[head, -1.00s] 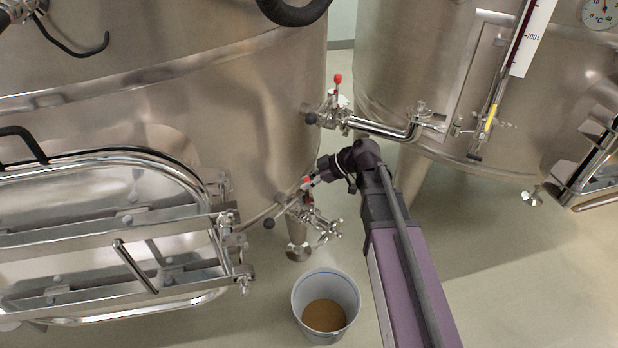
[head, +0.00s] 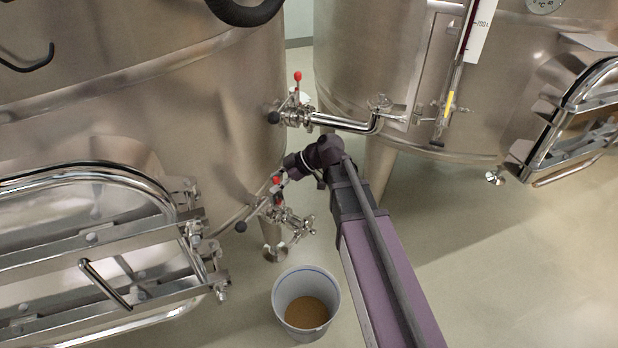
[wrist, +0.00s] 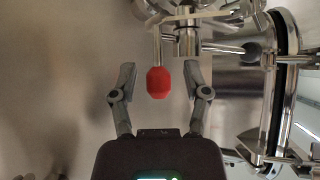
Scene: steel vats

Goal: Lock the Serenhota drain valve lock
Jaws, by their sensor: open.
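The drain valve (head: 277,212) sits low on the left vat, with a small red-tipped lever (head: 276,180) standing up from it. In the wrist view the red knob (wrist: 157,82) on its thin metal stem points down between my fingers. My gripper (wrist: 159,76) is open, one finger on each side of the knob, with a gap on both sides. In the head view my gripper (head: 284,181) is small and partly merges with the lever. No name label is readable, and the lock's state cannot be told.
A second red-tipped valve (head: 297,78) sits higher, on a pipe (head: 345,124) between the vats. A bucket (head: 281,302) with brown contents stands on the floor below. The left vat's hatch (head: 80,250) juts out at left. Floor at right is clear.

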